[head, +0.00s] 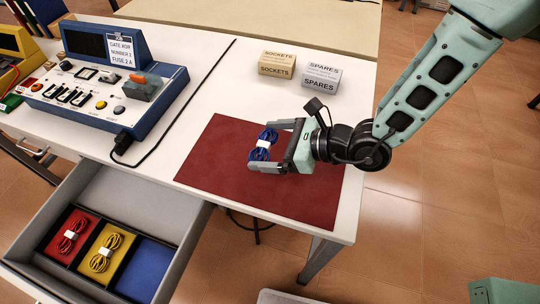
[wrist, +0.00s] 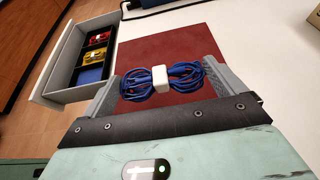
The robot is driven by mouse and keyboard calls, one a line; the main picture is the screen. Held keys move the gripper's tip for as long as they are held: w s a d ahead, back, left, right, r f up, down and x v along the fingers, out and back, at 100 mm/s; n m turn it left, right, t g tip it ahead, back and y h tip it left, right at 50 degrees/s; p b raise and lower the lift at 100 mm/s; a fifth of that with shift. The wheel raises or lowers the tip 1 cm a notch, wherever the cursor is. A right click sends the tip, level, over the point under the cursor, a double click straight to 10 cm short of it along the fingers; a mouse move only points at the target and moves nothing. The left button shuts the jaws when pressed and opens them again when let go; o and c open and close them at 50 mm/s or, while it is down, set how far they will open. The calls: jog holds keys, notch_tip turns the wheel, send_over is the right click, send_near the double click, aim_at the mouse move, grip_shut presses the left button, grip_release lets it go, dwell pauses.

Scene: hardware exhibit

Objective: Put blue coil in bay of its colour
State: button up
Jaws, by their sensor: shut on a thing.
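The blue coil (head: 264,146) is a bundle of blue cable with a white band round its middle. My gripper (head: 263,149) is shut on it, one finger at each end, over the dark red mat (head: 215,150). In the wrist view the coil (wrist: 135,84) lies between the two grey fingers of my gripper (wrist: 161,85). I cannot tell whether the coil touches the mat. The blue bay (head: 145,268) is empty, at the right of the row in the open drawer (head: 200,219). It also shows in the wrist view (wrist: 90,75).
A red coil (head: 72,237) lies in the red bay and a yellow coil (head: 104,253) in the yellow bay. A blue control box (head: 165,95) with a black cable stands at the left. A sockets box (head: 277,64) and a spares box (head: 320,76) stand behind the mat.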

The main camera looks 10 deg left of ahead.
jog(key=shift+f, duration=2.65)
jog(key=shift+f, duration=0.15)
jog(key=o, duration=0.6)
